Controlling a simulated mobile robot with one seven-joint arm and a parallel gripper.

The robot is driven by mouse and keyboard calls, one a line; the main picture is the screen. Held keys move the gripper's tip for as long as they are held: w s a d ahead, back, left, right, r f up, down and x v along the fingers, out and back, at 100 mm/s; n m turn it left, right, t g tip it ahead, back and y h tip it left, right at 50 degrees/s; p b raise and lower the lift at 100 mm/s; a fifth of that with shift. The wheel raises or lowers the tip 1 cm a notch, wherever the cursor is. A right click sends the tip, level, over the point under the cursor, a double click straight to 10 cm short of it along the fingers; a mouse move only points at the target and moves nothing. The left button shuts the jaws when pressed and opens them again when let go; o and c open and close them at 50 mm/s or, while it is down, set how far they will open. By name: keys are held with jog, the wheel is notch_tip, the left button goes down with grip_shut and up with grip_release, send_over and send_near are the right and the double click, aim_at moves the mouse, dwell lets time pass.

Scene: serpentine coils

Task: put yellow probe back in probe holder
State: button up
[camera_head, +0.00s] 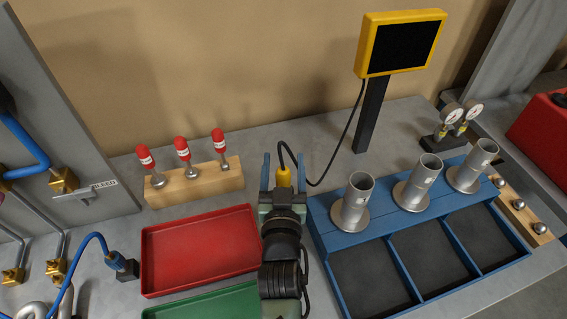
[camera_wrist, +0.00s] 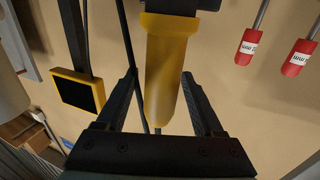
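The yellow probe (camera_head: 284,176) is between the two fingers of my gripper (camera_head: 283,172) in the head view, with a gap on each side. Its black cable loops up and right to the yellow-framed monitor (camera_head: 402,43). In the wrist view the yellow probe (camera_wrist: 166,75) narrows to a rounded end between the fingers of my gripper (camera_wrist: 158,82). The fingers stand wide apart; the right one looks close to the probe's edge, but contact is unclear. A dark part at the probe's wide end is cut off by the frame. I cannot make out the probe holder.
A wooden block (camera_head: 195,184) with red-handled tools is at the left rear. A red tray (camera_head: 205,285) and green tray (camera_head: 205,305) flank my arm on the left. A blue compartment rack (camera_head: 325,228) with metal cylinders (camera_head: 352,204) stands close on the right.

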jog(key=shift+s, duration=0.1)
jog(key=shift+s+f+b, duration=0.2)
jog(key=shift+s+b, duration=0.15)
jog(key=shift+s, duration=0.2)
jog(key=s+b, duration=0.3)
jog(key=s, duration=0.8)
jog(key=shift+s+r, duration=0.2)
jog(key=shift+s, duration=0.15)
